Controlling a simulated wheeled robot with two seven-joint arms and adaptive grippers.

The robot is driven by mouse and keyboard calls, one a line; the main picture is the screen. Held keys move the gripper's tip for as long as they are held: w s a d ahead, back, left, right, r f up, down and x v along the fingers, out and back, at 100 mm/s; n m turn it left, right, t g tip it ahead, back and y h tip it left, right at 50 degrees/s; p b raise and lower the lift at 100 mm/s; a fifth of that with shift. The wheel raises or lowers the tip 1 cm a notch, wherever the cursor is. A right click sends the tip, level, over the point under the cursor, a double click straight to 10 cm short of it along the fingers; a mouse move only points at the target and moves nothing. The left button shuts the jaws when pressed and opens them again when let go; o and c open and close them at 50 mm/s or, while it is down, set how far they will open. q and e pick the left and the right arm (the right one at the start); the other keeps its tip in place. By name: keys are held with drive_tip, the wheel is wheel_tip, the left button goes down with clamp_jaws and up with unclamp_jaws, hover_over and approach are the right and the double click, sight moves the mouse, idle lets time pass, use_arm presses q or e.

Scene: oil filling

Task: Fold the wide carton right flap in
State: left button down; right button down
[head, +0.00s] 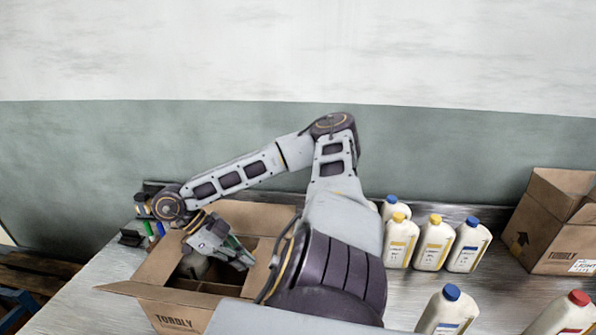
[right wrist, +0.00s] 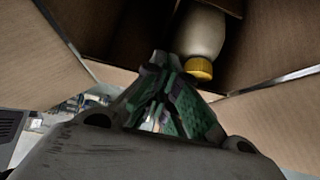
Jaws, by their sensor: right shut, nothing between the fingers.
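The wide carton (head: 178,314) stands on the table at the lower left with a printed label on its front. Its left flap (head: 122,288) is spread outward and its back flap (head: 250,216) stands up. The right flap (head: 262,268) shows beside my right gripper (head: 244,262), partly hidden by my arm. The gripper is shut and empty, pointing down over the carton opening near that flap; I cannot tell if they touch. In the right wrist view my shut fingers (right wrist: 172,92) are close to a white bottle with a yellow cap (right wrist: 204,40) inside the carton. My left gripper is out of view.
Several white bottles (head: 434,242) with coloured caps stand right of my arm, with more at the front right. Another carton (head: 547,235) stands at the far right. Small dark-topped items (head: 143,205) stand behind the wide carton. Bare table (head: 95,270) shows to its left.

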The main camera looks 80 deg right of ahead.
drive_tip(key=shift+r, duration=0.15)
drive_tip(key=shift+r+p, duration=0.45)
drive_tip(key=shift+r, duration=0.15)
drive_tip(key=shift+r, duration=0.15)
